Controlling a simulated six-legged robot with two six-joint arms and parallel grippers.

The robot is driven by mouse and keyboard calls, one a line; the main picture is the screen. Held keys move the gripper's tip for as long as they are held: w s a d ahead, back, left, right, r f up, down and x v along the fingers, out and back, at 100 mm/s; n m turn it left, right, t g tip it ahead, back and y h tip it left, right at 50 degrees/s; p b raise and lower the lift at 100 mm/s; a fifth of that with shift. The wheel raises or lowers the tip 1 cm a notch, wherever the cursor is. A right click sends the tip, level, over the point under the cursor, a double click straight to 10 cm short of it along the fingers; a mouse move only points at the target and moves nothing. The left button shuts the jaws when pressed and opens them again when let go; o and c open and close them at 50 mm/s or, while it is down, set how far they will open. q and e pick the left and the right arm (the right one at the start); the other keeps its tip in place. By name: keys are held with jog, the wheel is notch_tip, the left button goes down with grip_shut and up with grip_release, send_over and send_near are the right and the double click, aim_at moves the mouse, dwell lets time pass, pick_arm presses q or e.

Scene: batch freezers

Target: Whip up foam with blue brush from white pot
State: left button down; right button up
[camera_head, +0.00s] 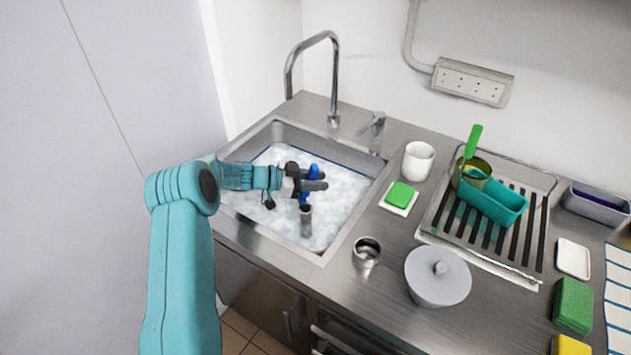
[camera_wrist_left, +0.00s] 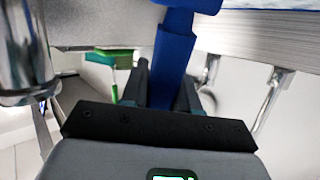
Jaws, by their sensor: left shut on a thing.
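My left gripper (camera_head: 314,180) is over the sink, shut on the blue brush (camera_head: 310,171). In the left wrist view the blue brush (camera_wrist_left: 176,50) stands between the fingers. In the head view its lower end reaches down towards the foam (camera_head: 340,205) in the sink; whether it touches is unclear. The white pot (camera_head: 418,162) stands upright on the counter, right of the sink and apart from the gripper. My right gripper is not in view.
The sink (camera_head: 345,245) has a tall faucet (camera_head: 335,70) behind it. A green sponge (camera_head: 400,194), a metal cup (camera_head: 367,250), a grey lidded pot (camera_head: 438,278) and a drying rack (camera_head: 480,255) with a teal container (camera_head: 492,204) occupy the counter to the right.

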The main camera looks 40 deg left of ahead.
pick_arm(q)
notch_tip(320, 180, up, 12)
jog(key=w+d+p, duration=0.2)
jog(key=d+p, duration=0.1)
jog(key=p, duration=0.5)
jog(key=shift+f, duration=0.15)
dwell(0.8)
jog(key=shift+w+r+p, duration=0.1)
jog(key=shift+r+p, duration=1.15)
jog(key=shift+r, duration=1.2)
